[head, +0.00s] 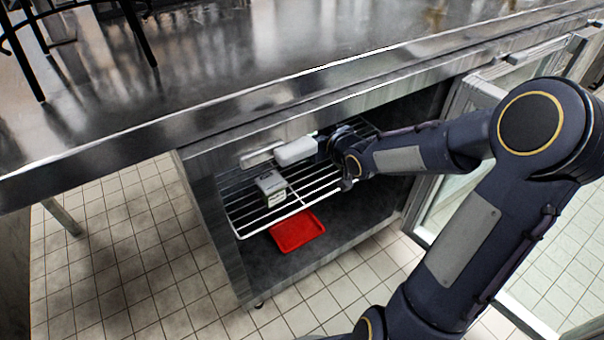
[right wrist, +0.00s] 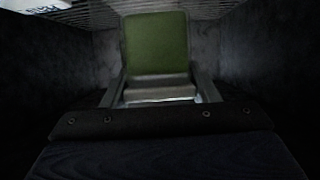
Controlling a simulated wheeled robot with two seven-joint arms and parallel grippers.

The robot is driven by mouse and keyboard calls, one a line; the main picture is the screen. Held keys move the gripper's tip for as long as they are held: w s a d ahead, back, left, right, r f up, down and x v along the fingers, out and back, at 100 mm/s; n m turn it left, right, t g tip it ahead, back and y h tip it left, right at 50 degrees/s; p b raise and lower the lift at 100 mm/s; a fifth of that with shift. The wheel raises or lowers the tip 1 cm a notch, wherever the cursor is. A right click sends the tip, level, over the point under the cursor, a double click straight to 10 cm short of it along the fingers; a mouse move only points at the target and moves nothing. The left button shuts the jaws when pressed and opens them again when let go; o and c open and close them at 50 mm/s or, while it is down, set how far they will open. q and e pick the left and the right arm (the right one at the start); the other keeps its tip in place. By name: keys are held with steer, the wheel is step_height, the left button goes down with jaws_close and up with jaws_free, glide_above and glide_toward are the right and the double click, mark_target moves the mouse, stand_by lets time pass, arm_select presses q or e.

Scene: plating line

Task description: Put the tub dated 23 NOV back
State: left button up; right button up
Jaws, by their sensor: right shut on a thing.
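My right arm reaches into an open cabinet under the counter, and my right gripper (right wrist: 155,92) is shut on a green-faced thing (right wrist: 155,45) in the right wrist view. I cannot read a date on this held thing. In the head view the gripper is at the right part of the wire shelf (head: 240,222), its fingers mostly hidden by my arm. A small pale tub with a dark label (head: 272,188) stands on the shelf, left of the gripper. A white rounded container (head: 295,151) is behind it. No date is legible. My left gripper is not in view.
A red tray (head: 297,231) lies on the cabinet floor below the shelf. The glass door (head: 458,195) stands open at the right. The steel counter (head: 230,70) overhangs the opening. A white thing with blue lettering (right wrist: 38,5) shows at the top left of the wrist view.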

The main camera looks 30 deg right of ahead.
step_height(320, 180, down, 9)
steer(key=b, duration=0.4)
steer(key=shift+f+b, duration=0.2)
steer(key=shift+b, duration=0.15)
steer(key=shift+f, duration=0.15)
steer(key=o, duration=1.2)
